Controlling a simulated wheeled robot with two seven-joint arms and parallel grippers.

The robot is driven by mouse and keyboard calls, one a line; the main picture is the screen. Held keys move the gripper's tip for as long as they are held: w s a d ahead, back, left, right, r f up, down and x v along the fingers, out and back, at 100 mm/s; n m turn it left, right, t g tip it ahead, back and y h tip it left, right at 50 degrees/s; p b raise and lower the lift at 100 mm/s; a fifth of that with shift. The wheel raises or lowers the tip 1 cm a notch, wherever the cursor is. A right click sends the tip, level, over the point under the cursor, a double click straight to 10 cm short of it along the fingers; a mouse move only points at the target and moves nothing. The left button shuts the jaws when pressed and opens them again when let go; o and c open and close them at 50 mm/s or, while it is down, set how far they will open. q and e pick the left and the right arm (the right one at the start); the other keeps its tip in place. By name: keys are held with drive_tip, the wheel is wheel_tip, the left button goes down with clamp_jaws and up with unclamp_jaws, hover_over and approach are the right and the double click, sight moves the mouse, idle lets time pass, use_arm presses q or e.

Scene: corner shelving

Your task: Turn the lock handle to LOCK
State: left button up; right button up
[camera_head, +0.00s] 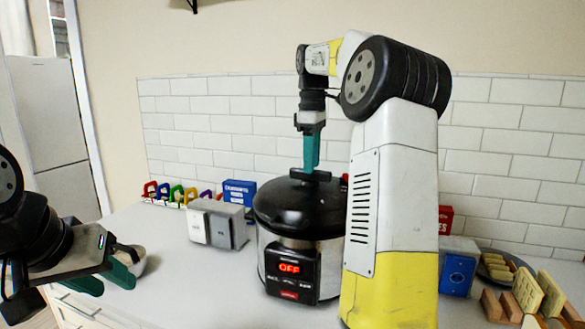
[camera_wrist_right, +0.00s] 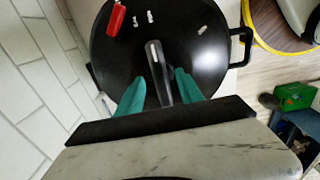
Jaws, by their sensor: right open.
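A pressure cooker (camera_head: 290,272) with a black lid (camera_head: 285,212) stands on the counter; its front display reads OFF. My right gripper (camera_head: 311,168) points down over the lid's handle (camera_head: 310,177). In the right wrist view, the handle (camera_wrist_right: 158,72) is a dark, shiny bar on the lid (camera_wrist_right: 190,60). The green fingers of my right gripper (camera_wrist_right: 160,88) are open, one on each side of the bar; I cannot tell whether they touch it. Small white marks and a red knob (camera_wrist_right: 116,18) show on the lid. My left gripper (camera_head: 106,277) is open and empty at the left.
A grey two-slot box (camera_head: 218,226), colourful racks and a blue box (camera_head: 238,192) stand left of the cooker. A bowl (camera_head: 138,262) is close to my left gripper. A blue card box (camera_head: 457,273) and a food plate stand right. My right arm hides the cooker's right side.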

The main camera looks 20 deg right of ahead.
drive_tip(key=shift+f, duration=1.15)
clamp_jaws()
drive_tip(key=shift+m, duration=0.3)
drive_tip(key=m, duration=0.5)
drive_tip(key=shift+a+m, duration=0.1)
drive_tip(key=shift+m, duration=0.2)
drive_tip(key=m, duration=0.5)
drive_tip(key=shift+m, duration=0.3)
